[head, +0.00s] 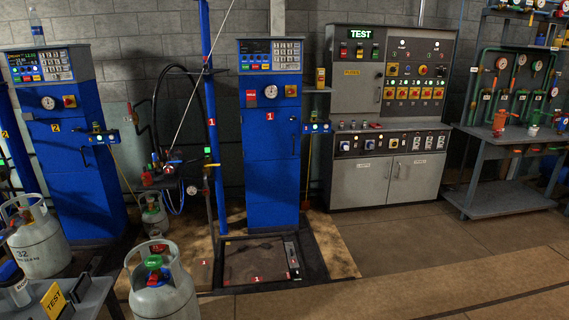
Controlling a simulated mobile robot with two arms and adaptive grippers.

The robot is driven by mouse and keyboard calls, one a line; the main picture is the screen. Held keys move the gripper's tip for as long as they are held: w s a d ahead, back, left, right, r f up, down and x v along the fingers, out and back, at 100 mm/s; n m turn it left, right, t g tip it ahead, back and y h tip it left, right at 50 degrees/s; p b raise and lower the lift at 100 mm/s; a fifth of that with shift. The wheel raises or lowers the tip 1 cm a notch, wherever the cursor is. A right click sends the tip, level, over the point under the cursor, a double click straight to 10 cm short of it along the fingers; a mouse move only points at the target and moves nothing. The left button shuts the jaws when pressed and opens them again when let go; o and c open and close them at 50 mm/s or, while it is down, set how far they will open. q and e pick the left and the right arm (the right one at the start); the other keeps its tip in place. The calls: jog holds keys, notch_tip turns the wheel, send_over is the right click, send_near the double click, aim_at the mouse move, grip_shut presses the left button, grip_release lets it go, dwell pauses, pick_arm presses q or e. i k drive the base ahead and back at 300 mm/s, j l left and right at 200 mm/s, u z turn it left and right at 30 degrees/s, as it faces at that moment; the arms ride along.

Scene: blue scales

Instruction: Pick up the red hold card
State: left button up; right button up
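A small red card (251,98) is on the upper front of the middle blue scale cabinet (270,185), left of its round gauge. Its lettering is too small to read, so I cannot tell for sure that it is the hold card. Neither of my grippers shows in the head view.
A grey gas cylinder (165,295) stands in front, left of the low scale platform (257,262). A dark table (95,297) with a yellow TEST card (53,300) is at the lower left. A control cabinet (388,120) and workbench (505,140) stand right. Floor (430,270) at the front right is clear.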

aim_at(251, 94)
jog(key=i+u, duration=0.1)
jog(key=i, duration=0.4)
jog(key=i+l, duration=0.2)
jog(key=i, duration=0.25)
jog(key=i+l+u, duration=0.15)
jog(key=i, duration=0.35)
